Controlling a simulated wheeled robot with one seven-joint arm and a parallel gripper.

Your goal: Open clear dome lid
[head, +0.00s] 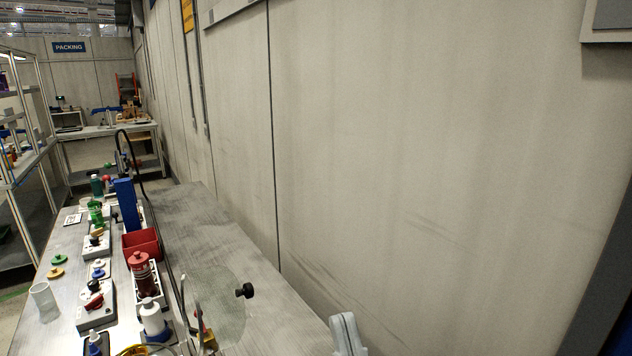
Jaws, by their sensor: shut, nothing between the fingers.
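The clear dome lid (222,292) shows as a faint, see-through round shape on the grey bench, right of the row of bottles. A black knob (245,290) sticks out at its right side. I cannot tell its exact edge or whether it is seated flat. What looks like my gripper (347,330) is a light grey pair of fingers, close together at the bottom edge of the head view. It is empty, to the lower right of the dome and apart from it. Its lower part is cut off by the frame.
A red bin (141,243), a dark red bottle (143,275), a white bottle (153,320) and switch boxes (95,306) crowd the bench's left side. A blue post (127,204) stands behind. A grey wall (400,150) bounds the right. The bench (195,220) beyond the dome is clear.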

